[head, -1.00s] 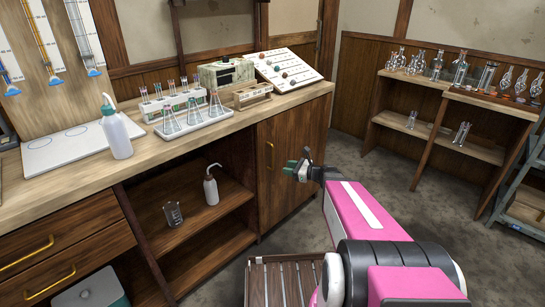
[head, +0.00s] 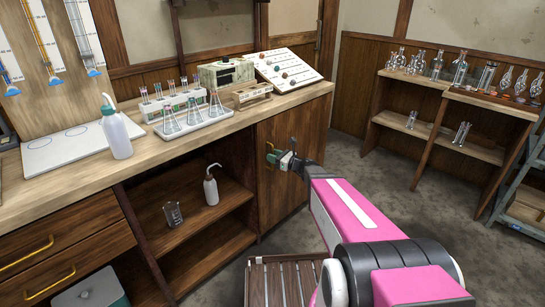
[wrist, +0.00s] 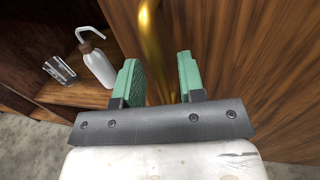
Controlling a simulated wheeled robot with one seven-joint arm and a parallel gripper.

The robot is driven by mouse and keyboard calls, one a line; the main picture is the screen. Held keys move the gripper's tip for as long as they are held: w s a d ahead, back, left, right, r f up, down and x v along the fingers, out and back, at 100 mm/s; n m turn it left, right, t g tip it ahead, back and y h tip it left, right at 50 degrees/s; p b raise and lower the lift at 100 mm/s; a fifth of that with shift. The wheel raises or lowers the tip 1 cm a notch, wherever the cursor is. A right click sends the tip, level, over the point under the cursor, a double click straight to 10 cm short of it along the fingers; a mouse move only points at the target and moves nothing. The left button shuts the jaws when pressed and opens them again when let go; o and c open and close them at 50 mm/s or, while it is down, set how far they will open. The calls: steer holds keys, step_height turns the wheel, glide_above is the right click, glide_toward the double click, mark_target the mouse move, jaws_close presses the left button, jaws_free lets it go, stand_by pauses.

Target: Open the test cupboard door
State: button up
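The cupboard door (head: 284,185) is a dark wooden panel under the right end of the bench, and it looks closed. Its upright brass handle (head: 270,149) is near the door's left edge and also shows in the wrist view (wrist: 151,40). My gripper (head: 276,157) is at the handle. In the wrist view its two green fingers (wrist: 159,82) stand apart, with the handle running down between them. A gap shows between the fingers and the bar. The handle's lower end is partly hidden behind the gripper.
An open shelf left of the door holds a white wash bottle (head: 211,186) and a glass beaker (head: 173,214). A slatted wooden crate (head: 285,260) stands on the floor below. The bench top (head: 75,180) carries glassware and racks. Floor to the right of the door is clear.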

steer(key=shift+w+a, duration=0.25)
steer(key=shift+a, duration=0.1)
steer(key=shift+c, duration=0.4)
jaws_close()
steer(key=shift+s, duration=0.1)
